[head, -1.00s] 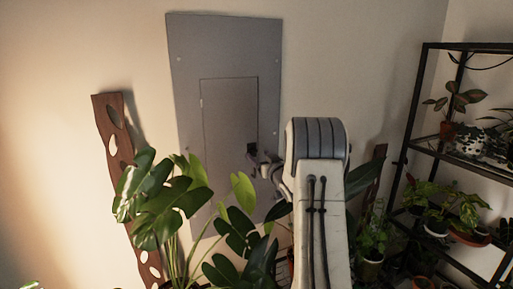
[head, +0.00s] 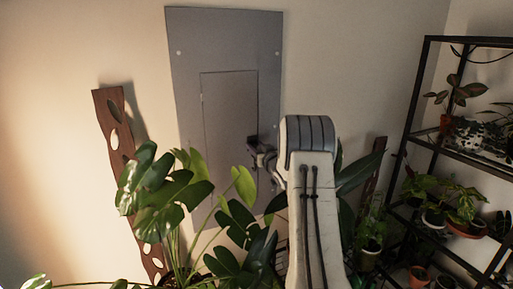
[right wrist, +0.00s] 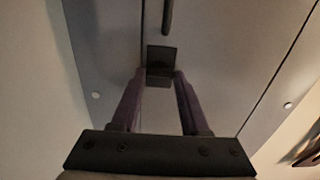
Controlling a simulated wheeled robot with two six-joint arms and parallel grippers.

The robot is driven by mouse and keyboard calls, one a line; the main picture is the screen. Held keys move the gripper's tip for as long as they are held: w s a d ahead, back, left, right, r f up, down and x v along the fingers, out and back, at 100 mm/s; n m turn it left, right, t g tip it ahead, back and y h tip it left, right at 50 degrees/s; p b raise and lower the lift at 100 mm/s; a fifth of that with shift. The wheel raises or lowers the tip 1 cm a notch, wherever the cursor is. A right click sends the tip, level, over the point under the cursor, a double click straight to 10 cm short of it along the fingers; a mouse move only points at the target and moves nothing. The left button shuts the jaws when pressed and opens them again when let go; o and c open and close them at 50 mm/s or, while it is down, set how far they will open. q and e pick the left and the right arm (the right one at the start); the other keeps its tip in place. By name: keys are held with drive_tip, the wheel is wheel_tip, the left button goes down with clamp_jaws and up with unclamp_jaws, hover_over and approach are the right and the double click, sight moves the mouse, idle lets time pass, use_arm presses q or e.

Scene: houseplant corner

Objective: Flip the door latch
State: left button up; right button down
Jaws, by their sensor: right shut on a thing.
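A grey metal panel (head: 185,110) on the wall holds a closed-looking inner door (head: 228,105). The small dark latch (right wrist: 162,56) sits near that door's right edge in the head view, largely hidden there by my right gripper (head: 254,147). In the right wrist view, the two fingers of my right gripper (right wrist: 160,76) reach up to the latch and are shut on its lower part, one finger on each side. My left gripper is not in view.
A large leafy plant (head: 150,190) stands in front of the panel's lower part. Pierced wooden boards (head: 112,130) lean on the wall. A black shelf (head: 412,130) with several potted plants stands at right. A dark bar (right wrist: 168,16) shows above the latch.

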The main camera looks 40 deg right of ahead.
drive_tip(key=shift+f+n+b, duration=0.1)
drive_tip(key=shift+n+b, duration=0.2)
drive_tip(key=shift+b, duration=0.35)
drive_tip(key=shift+a+f+n+b, duration=0.1)
drive_tip(key=shift+n+b, duration=4.2)
drive_tip(key=shift+b, duration=0.75)
drive_tip(key=shift+a+n+b, duration=0.1)
drive_tip(key=shift+n+b, duration=4.2)
drive_tip(key=shift+b, duration=0.7)
drive_tip(key=shift+c, duration=2)
unclamp_jaws()
